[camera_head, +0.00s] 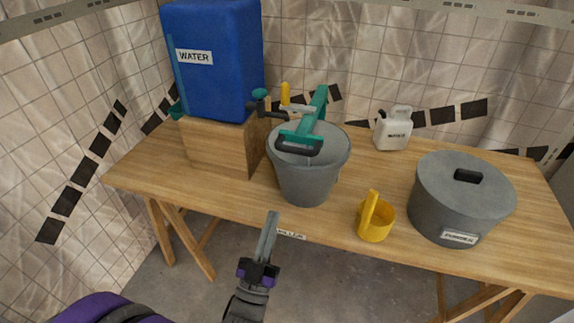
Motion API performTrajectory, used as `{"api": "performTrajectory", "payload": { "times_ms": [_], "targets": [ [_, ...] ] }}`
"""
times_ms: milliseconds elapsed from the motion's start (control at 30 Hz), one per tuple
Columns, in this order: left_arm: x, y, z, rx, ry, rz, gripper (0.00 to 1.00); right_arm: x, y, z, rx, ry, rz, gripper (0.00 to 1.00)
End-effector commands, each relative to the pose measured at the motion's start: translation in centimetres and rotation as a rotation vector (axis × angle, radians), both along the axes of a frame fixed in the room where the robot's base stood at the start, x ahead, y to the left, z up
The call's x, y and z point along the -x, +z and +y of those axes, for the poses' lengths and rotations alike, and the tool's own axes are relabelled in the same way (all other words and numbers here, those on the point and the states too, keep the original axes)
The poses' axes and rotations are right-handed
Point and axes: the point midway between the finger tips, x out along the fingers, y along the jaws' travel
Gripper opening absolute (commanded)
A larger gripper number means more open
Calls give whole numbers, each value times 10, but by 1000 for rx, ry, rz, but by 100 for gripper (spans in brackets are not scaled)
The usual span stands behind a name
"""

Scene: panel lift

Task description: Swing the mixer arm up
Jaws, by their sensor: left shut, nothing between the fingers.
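The mixer arm (314,108) is teal and slants down toward me over the grey bucket (306,186). A dark handle (299,148) sits at its near end, above the bucket's opening. A thin shaft seems to hang from it into the bucket; its lower end is hidden. My left gripper (271,218) is in front of the table's front edge, nearer to me than the bucket. It is shut and empty, its fingers pointing away from me, and does not touch the mixer. My right gripper is out of view.
On the wooden table (230,197), a blue water tank (215,80) stands on a wooden block (218,147) at left. A yellow mug (376,226), a lidded grey pot (455,208) and a white jug (394,133) stand right of the bucket. The tabletop's left front is clear.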

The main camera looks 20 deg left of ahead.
Motion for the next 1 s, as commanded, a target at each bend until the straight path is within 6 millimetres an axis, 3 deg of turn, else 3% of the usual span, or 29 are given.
{"api": "performTrajectory", "payload": {
  "times_ms": [300,600,1000],
  "targets": [
    [-52,36,-3,-1,1,0,0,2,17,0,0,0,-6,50],
    [-97,64,-5,-1,1,1,0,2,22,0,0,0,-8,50],
    [-110,72,-5,0,0,1,0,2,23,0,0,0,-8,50]
  ]
}}
